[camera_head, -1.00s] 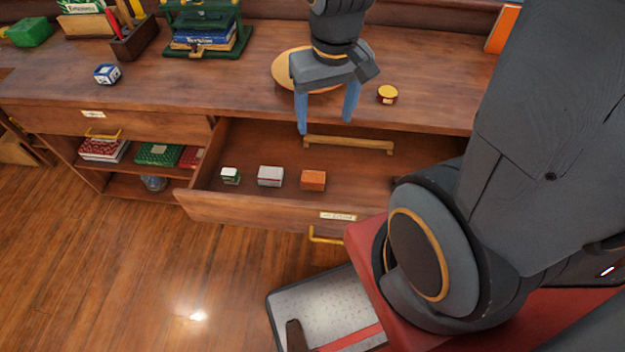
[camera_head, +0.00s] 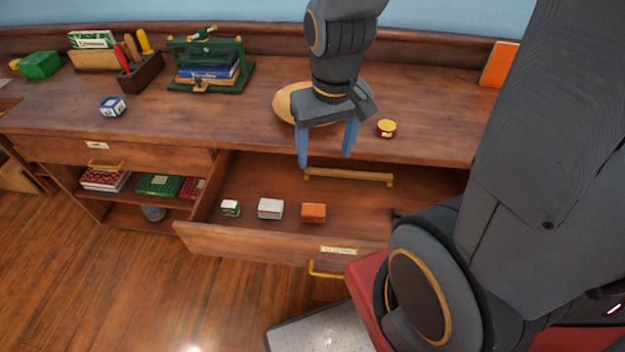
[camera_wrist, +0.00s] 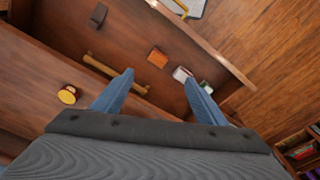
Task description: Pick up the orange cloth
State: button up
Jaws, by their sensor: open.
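The only small orange thing in the open drawer (camera_head: 215,238) is an orange block-like item (camera_head: 313,212); I cannot tell whether it is cloth. It also shows in the wrist view (camera_wrist: 157,58), just beyond my fingertips. My gripper (camera_head: 326,160) points down above the back part of the drawer, behind the orange item in the head view. Its two blue fingers are apart with nothing between them; they also show in the wrist view (camera_wrist: 159,78). A white box (camera_head: 271,209) and a small green-and-white box (camera_head: 231,207) lie left of the orange item.
A wooden bar (camera_head: 348,177) lies across the drawer near my fingertips. A dark item (camera_wrist: 97,15) is also in the drawer. On the desktop are a round wooden plate (camera_head: 284,104), a yellow-lidded jar (camera_head: 386,128) and an orange upright panel (camera_head: 497,65).

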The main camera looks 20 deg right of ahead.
aim_at(311, 212)
jog(key=z, duration=0.5)
jog(key=k, duration=1.2)
jog(key=z, duration=0.1)
jog(key=i, duration=0.4)
jog(key=u, duration=0.9)
jog(key=i, duration=0.5)
jog(key=u, duration=0.45)
